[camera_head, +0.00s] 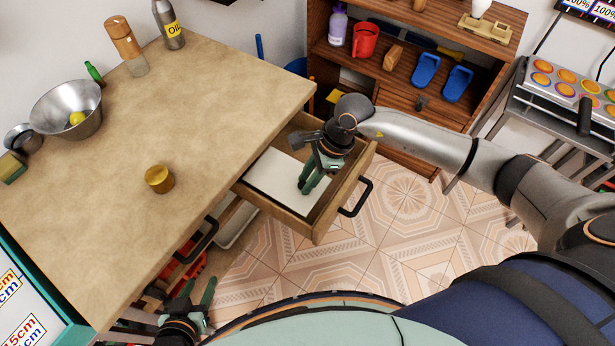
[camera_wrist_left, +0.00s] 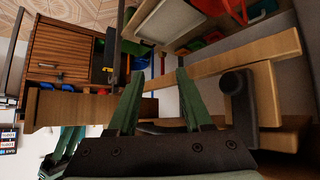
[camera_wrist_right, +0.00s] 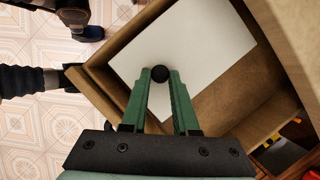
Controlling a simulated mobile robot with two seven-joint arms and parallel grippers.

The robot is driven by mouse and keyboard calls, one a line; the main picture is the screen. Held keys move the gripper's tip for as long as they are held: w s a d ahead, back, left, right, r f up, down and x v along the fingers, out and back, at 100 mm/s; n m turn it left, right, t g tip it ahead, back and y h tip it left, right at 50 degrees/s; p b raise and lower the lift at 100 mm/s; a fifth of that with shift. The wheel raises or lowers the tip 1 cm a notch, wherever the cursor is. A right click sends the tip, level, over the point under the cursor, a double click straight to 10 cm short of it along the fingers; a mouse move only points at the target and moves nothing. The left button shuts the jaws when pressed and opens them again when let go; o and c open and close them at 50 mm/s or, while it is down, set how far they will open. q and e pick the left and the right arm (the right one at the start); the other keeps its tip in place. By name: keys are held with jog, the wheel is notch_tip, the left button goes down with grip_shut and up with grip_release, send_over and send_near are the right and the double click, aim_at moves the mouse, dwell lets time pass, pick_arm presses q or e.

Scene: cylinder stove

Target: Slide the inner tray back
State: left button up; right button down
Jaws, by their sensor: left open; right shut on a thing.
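The inner tray (camera_head: 275,172) is a flat white panel inside a pulled-out wooden drawer (camera_head: 290,222) under the table. It also shows in the right wrist view (camera_wrist_right: 190,45), with a small round black knob (camera_wrist_right: 160,73) on it. My right gripper (camera_head: 305,186) reaches down into the drawer and is shut on the knob, its fingertips (camera_wrist_right: 160,80) either side of it. In the right wrist view, bare brown drawer floor lies beside the tray. My left gripper (camera_head: 202,300) is open and empty, low in front of the table; its fingers (camera_wrist_left: 156,85) are spread.
A black handle (camera_head: 356,198) sits on the drawer front. The tabletop (camera_head: 200,110) holds a metal bowl (camera_head: 68,108), bottles and a brass-coloured pot (camera_head: 159,179). A wooden shelf unit (camera_head: 400,75) stands behind the drawer. Tiled floor (camera_head: 400,240) is open at the drawer's right.

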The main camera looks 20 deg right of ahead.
dwell(0.7)
jog(key=w+d+b, duration=0.2)
jog(key=d, duration=0.1)
jog(key=w+d+b, duration=0.2)
jog(key=shift+f, duration=0.4)
jog(key=w+d+b, duration=0.2)
jog(key=d, duration=0.1)
jog(key=w+d+b, duration=0.1)
jog(key=shift+w+d+r+b, duration=0.25)
jog(key=shift+w+d+b, duration=0.05)
jog(key=shift+w+d, duration=0.2)
jog(key=shift+d, duration=0.1)
jog(key=shift+d+r, duration=0.1)
jog(key=shift+r, duration=0.1)
jog(key=c, duration=0.7)
grip_release()
pick_arm(q)
jog(key=shift+m+h, duration=0.3)
jog(key=f, duration=0.1)
jog(key=d+f, duration=0.1)
jog(key=f, duration=0.1)
jog(key=d+f, duration=0.1)
jog(key=shift+w+f, duration=0.35)
jog(key=shift+f, duration=0.05)
